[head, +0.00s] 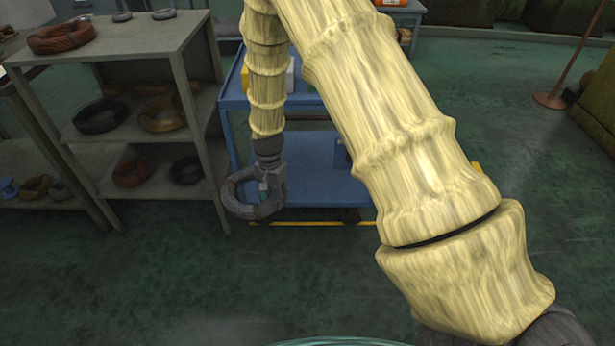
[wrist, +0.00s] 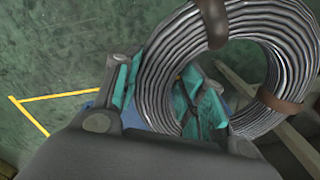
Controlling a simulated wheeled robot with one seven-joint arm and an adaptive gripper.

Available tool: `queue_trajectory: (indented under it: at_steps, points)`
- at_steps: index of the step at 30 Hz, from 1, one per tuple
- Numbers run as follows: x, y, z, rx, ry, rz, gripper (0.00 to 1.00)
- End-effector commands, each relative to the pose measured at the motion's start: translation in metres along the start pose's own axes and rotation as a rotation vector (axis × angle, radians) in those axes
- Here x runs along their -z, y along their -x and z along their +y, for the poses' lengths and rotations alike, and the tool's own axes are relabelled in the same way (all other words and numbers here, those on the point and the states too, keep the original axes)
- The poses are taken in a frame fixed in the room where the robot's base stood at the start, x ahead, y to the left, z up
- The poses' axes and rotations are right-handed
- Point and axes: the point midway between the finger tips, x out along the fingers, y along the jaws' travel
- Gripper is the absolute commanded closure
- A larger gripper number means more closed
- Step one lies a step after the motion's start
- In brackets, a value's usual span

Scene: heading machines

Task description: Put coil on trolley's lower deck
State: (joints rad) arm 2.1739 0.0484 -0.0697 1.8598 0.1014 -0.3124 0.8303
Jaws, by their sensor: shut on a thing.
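A grey wire coil (head: 243,207) hangs from my gripper (head: 268,185) in front of the blue trolley (head: 310,186). In the wrist view, the coil (wrist: 205,20) shows close up as bright metal wire with brown bands, and the fingers of my gripper (wrist: 165,95) are shut on its ring. The trolley's lower deck is low and blue, and its visible middle looks bare. The coil appears just in front of the lower deck's left part; I cannot tell the exact gap. My arm hides much of the trolley's right side.
A grey shelf unit (head: 135,50) with several coils stands close to the trolley's left. Yellow and white items stand on the trolley's upper deck, partly behind my arm. A yellow line (head: 325,223) marks the floor. The green floor in front is clear.

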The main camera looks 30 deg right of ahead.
Motion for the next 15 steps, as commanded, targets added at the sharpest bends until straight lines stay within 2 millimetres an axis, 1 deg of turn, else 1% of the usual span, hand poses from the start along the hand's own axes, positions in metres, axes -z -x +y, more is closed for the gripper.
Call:
queue_trajectory:
  at_steps: [1, 15]
  points:
    - [0.006, -0.018, -0.002, 0.001, -0.039, 0.001, 1.0]
    - [0.054, -0.099, -0.015, 0.003, -0.412, 0.003, 1.0]
